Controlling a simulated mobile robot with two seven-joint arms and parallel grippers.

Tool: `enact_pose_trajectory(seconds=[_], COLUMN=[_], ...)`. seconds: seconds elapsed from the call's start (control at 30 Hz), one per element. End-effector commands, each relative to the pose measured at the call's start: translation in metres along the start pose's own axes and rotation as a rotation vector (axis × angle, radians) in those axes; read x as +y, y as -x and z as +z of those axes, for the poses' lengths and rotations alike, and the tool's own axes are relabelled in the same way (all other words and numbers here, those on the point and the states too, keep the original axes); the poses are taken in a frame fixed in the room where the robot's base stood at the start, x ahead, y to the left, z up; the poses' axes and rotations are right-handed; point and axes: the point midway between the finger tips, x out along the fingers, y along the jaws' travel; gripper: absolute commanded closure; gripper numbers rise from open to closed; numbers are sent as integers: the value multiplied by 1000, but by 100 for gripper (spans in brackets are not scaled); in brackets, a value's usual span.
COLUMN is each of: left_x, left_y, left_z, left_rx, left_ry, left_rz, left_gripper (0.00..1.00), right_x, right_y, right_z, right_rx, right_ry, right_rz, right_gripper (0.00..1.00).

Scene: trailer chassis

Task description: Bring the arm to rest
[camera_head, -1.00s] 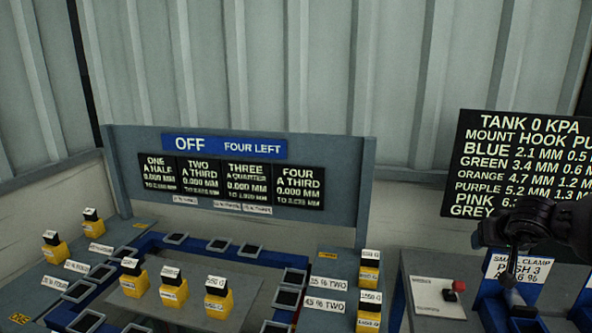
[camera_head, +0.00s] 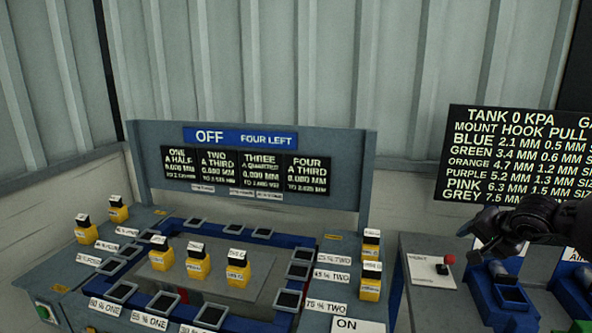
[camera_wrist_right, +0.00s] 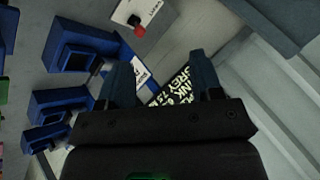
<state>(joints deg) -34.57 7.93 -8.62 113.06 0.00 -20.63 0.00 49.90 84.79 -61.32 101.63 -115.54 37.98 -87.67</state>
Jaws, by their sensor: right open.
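My right gripper (camera_head: 482,237) is at the right of the head view, in front of the lower edge of the black tank board and above the grey bench with the blue clamps. In the right wrist view its two dark fingers (camera_wrist_right: 170,85) stand apart with nothing between them. Beyond them show part of the black board (camera_wrist_right: 172,97) and a white label. My left gripper is in neither view.
A grey station (camera_head: 225,280) with blue trays and several yellow-black blocks stands at left, under an OFF panel (camera_head: 240,138). A red knob (camera_head: 449,259) on a white plate and blue clamps (camera_head: 500,290) are at right. The black tank board (camera_head: 510,155) hangs behind.

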Motion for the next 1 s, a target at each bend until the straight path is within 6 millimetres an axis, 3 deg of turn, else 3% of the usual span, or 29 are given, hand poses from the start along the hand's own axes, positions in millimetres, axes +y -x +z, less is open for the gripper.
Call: enact_pose_trajectory(seconds=[0.2, 0.4, 0.6, 0.8, 0.83, 1.0], left_x=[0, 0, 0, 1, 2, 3], left_y=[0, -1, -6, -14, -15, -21], left_z=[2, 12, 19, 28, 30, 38], left_rx=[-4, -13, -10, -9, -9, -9], left_ry=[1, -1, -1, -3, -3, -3], left_rz=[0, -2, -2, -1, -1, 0], left_gripper=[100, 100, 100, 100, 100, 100], right_x=[-82, -133, -151, -130, -124, -75], right_y=[11, 11, 2, -24, -30, -62], right_z=[51, 113, 163, 200, 205, 232], right_rx=[-306, -711, -1132, -1502, 1502, 1159], right_ry=[-652, -1291, -1967, -2683, 2708, 2223], right_rz=[-251, -321, -221, 33, -76, -235], right_gripper=[40, 40, 40, 40, 40, 40])
